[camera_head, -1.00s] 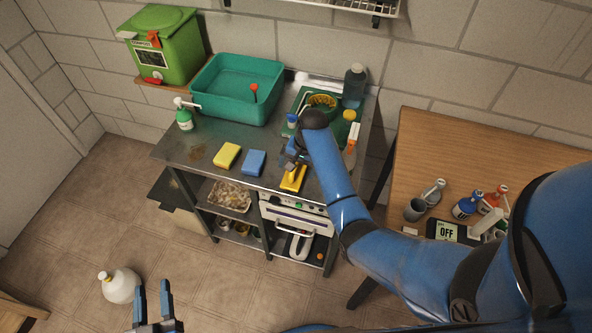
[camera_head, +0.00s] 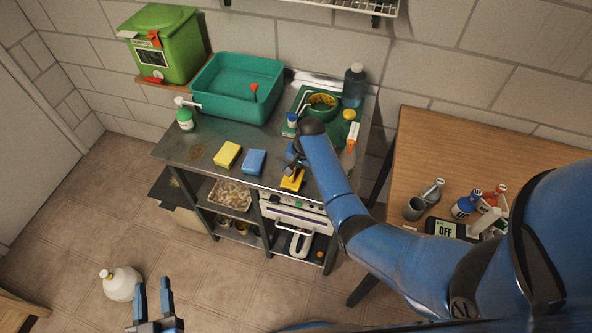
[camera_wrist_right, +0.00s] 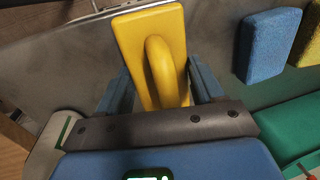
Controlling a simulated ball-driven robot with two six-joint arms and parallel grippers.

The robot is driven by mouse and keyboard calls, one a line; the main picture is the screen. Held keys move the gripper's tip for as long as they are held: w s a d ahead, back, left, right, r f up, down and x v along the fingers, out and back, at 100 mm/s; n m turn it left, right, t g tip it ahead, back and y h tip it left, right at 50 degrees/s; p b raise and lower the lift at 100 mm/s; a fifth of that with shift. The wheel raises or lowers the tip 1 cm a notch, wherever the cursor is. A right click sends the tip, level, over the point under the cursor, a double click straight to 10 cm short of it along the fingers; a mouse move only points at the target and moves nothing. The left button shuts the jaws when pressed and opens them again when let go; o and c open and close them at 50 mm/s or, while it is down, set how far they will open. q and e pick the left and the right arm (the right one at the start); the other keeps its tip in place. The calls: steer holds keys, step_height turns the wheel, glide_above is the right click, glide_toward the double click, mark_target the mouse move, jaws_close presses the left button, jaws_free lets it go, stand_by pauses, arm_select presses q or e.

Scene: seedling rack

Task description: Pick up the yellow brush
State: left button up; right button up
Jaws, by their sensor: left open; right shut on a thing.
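The yellow brush (camera_head: 292,180) is at the front edge of the metal bench, right of the blue sponge. In the right wrist view the brush (camera_wrist_right: 150,50) has a flat yellow block with a raised loop handle. My right gripper (camera_wrist_right: 160,92) has its two blue fingers on either side of the brush and is shut on it. In the head view the right gripper (camera_head: 294,166) is above the brush and partly hides it. I cannot tell whether the brush touches the bench top. My left gripper (camera_head: 153,291) is open and empty, low in the view above the floor.
A blue sponge (camera_head: 253,162) and a yellow sponge (camera_head: 228,155) lie left of the brush. A teal basin (camera_head: 215,112) stands behind them. A green tray (camera_head: 301,97) with a bowl and bottles (camera_head: 354,85) is at the back right. A wooden table (camera_head: 440,140) stands right.

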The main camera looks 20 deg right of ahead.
steer(key=shift+c, duration=1.4)
steer(key=shift+r, duration=0.1)
steer(key=shift+r, duration=0.45)
step_height(320, 180, up, 19)
steer(key=p, duration=0.3)
steer(key=shift+f, duration=0.1)
